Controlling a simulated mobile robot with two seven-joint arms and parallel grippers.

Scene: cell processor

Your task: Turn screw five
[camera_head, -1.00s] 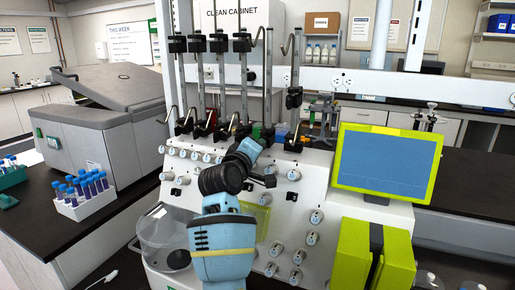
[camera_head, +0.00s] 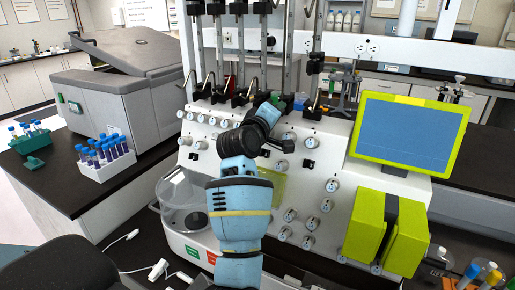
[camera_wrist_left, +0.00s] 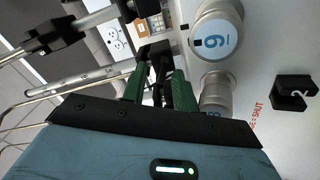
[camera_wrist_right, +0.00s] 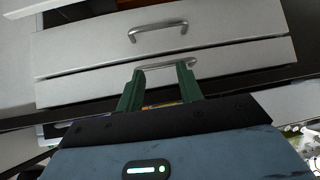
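The white machine has many pale screw knobs on its sloped front; one (camera_head: 333,185) stands right of my arm. Their numbers are too small to read in the head view, so I cannot tell which is five. In the left wrist view, a knob with a blue face (camera_wrist_left: 216,42) reads 6 or 9, and another knob (camera_wrist_left: 216,92) below it is partly hidden. My left gripper (camera_wrist_left: 157,78) has its green fingers apart beside these knobs, with black parts between or behind them; contact cannot be told. My right gripper (camera_wrist_right: 159,82) is open and empty, facing drawers.
Black clamps and metal rods (camera_head: 263,60) stand above the knobs. A black clip marked 2 (camera_wrist_left: 295,92) is near the left gripper. A yellow-edged screen (camera_head: 408,135), lime block (camera_head: 365,228), clear bowl (camera_head: 185,200) and tube rack (camera_head: 108,166) surround the work area. Grey drawers (camera_wrist_right: 220,38) are ahead of the right gripper.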

